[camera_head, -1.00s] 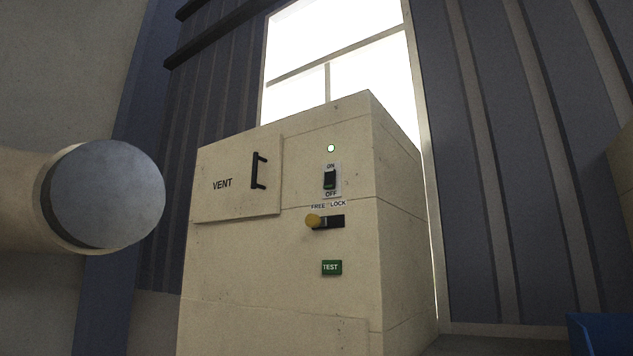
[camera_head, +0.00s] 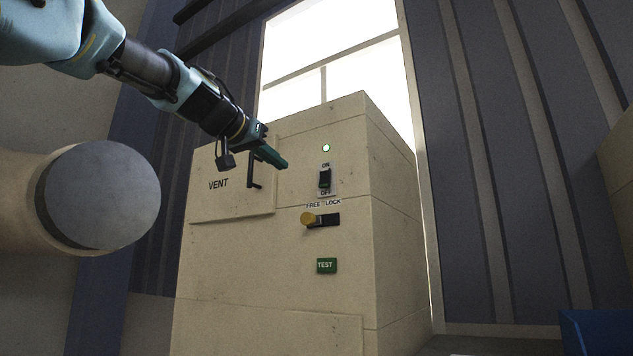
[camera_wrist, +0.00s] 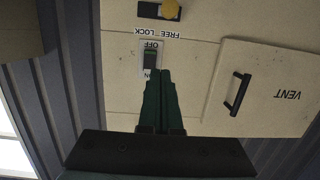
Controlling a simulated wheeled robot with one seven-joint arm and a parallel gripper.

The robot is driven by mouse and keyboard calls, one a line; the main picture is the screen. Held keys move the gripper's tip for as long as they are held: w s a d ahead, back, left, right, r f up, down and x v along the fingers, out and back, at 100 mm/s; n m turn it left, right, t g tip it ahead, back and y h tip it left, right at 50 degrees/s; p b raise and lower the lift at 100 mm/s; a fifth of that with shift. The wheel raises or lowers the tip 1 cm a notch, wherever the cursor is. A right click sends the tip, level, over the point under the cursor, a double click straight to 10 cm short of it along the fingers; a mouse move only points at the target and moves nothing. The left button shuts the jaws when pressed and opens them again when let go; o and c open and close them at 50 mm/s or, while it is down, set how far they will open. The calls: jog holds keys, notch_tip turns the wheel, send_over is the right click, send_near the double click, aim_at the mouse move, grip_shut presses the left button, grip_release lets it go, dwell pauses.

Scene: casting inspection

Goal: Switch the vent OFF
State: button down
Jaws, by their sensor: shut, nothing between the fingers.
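The vent switch (camera_head: 325,178) is a dark rocker on a pale plate, with ON above it and OFF below. It sits on the front of a cream cabinet (camera_head: 270,270). A small round light (camera_head: 326,147) above it glows pale; I cannot tell the rocker's position for sure. My gripper (camera_head: 284,164) is shut and empty, up and left of the switch and in front of the panel. In the wrist view, which is upside down, the shut fingertips (camera_wrist: 161,73) appear right beside the switch (camera_wrist: 150,60); contact cannot be told.
The vent door (camera_head: 230,200) with its black handle (camera_head: 252,180) is left of the switch, partly behind my gripper. Below the switch are a yellow slider knob (camera_head: 308,219) at the FREE side and a green TEST button (camera_head: 327,265). A blue bin (camera_head: 598,332) stands lower right.

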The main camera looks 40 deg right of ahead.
jog(key=shift+s+d+r+m, duration=0.15)
jog(key=shift+s+r+m, duration=0.15)
jog(key=shift+s+r, duration=0.55)
jog(key=shift+w+r, duration=0.1)
jog(key=shift+w, duration=0.05)
jog(key=p, duration=1.1)
send_near(323, 183)
jog(key=shift+h, duration=0.3)
jog(key=x, duration=0.5)
jog(key=shift+w+d, duration=0.1)
jog(key=shift+d, duration=0.1)
jog(key=shift+w+d+f+p, duration=0.2)
jog(key=shift+d+p, duration=0.35)
jog(key=shift+d, duration=0.1)
jog(key=shift+f, duration=0.1)
